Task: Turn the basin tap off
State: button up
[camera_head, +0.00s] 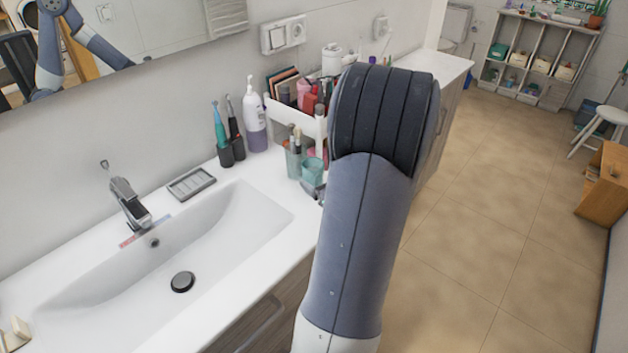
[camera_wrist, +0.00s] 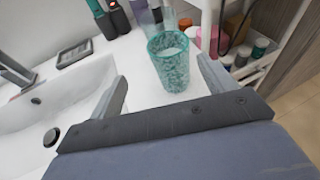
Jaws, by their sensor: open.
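The chrome basin tap (camera_head: 130,206) stands at the back edge of the white basin (camera_head: 235,225), with its thin lever raised at the top. A red and blue strip lies by its base. I cannot make out water from its spout. In the wrist view part of the tap (camera_wrist: 15,70) shows at the left edge. My gripper (camera_wrist: 162,68) is open, its fingers spread and empty. It is to the right of the tap, over the counter by the basin's right end. In the head view my arm hides most of it.
A teal speckled cup (camera_wrist: 168,65) stands ahead of my fingers, appearing between them. Beside it are a white cosmetics rack (camera_head: 290,112), toothbrushes in dark holders (camera_head: 231,150) and a pump bottle (camera_head: 254,125). A soap dish (camera_head: 191,184) lies right of the tap.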

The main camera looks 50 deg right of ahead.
aim_at(309, 167)
jog(key=shift+s+d+f+m+h, duration=0.2)
jog(key=shift+s+d+m+h, duration=0.2)
jog(key=shift+s+m, duration=0.15)
jog(key=shift+w+d+f+m, duration=0.15)
jog(key=shift+w+m, duration=0.05)
jog(key=shift+m, duration=0.05)
jog(key=shift+h, duration=0.3)
jog(key=p+x, duration=0.1)
jog(key=x, duration=0.4)
jog(key=shift+w+d, duration=0.1)
jog(key=shift+d, duration=0.05)
jog(key=shift+w+f, duration=0.2)
jog(key=shift+w, duration=0.35)
jog(key=shift+p+x, duration=0.85)
jog(key=shift+x, duration=1.25)
jog(key=shift+f, duration=0.2)
jog(key=shift+c, duration=0.3)
jog(key=c, duration=1.3)
jog(key=shift+o, duration=0.2)
